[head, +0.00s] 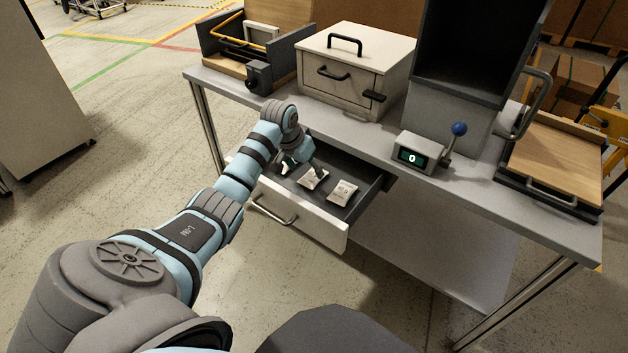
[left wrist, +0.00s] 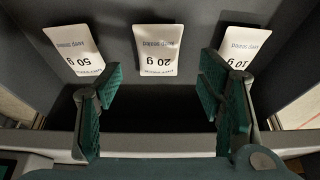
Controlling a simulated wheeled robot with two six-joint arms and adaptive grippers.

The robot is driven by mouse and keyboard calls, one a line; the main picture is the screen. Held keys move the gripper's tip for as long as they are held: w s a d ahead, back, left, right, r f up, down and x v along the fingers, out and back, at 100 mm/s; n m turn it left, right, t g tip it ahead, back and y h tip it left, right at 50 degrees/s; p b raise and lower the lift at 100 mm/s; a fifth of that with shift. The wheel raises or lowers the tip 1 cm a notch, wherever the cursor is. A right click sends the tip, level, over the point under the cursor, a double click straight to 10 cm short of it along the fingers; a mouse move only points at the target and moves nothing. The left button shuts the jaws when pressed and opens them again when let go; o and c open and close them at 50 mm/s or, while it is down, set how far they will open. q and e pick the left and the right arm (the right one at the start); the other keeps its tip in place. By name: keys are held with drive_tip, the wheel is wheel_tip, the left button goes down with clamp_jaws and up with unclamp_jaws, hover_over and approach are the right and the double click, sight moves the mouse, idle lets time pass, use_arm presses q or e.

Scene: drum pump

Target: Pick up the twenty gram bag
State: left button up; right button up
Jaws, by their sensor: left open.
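The twenty gram bag (left wrist: 157,50) is a small white packet marked "20 g", lying in the open drawer between two similar bags. In the head view it appears as the middle packet (head: 313,180), though its print is too small to read there. My left gripper (left wrist: 158,88) is open and empty, with one dark green finger on each side of the line to this bag. The bag lies beyond the fingertips, and no contact shows. In the head view the left gripper (head: 302,163) is over the drawer. My right gripper is not in view.
A 50 g bag (left wrist: 75,49) lies left and a 10 g bag (left wrist: 244,50) right in the wrist view. The drawer (head: 300,222) has raised walls and a handled front. On the table above stand a white box (head: 345,85) and a counter with a blue-knobbed lever (head: 420,155).

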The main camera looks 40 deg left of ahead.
sight(313, 174)
use_arm(q)
drive_tip(key=b+x, duration=0.1)
drive_tip(key=x, duration=0.1)
drive_tip(key=b+x, duration=0.1)
drive_tip(key=x, duration=0.1)
drive_tip(key=shift+w+d+f+b, duration=0.1)
drive_tip(key=shift+w+f+b, duration=0.2)
drive_tip(key=shift+w+b, duration=0.1)
drive_tip(key=shift+w+f, duration=0.1)
drive_tip(key=shift+c, duration=0.2)
drive_tip(key=c, duration=1)
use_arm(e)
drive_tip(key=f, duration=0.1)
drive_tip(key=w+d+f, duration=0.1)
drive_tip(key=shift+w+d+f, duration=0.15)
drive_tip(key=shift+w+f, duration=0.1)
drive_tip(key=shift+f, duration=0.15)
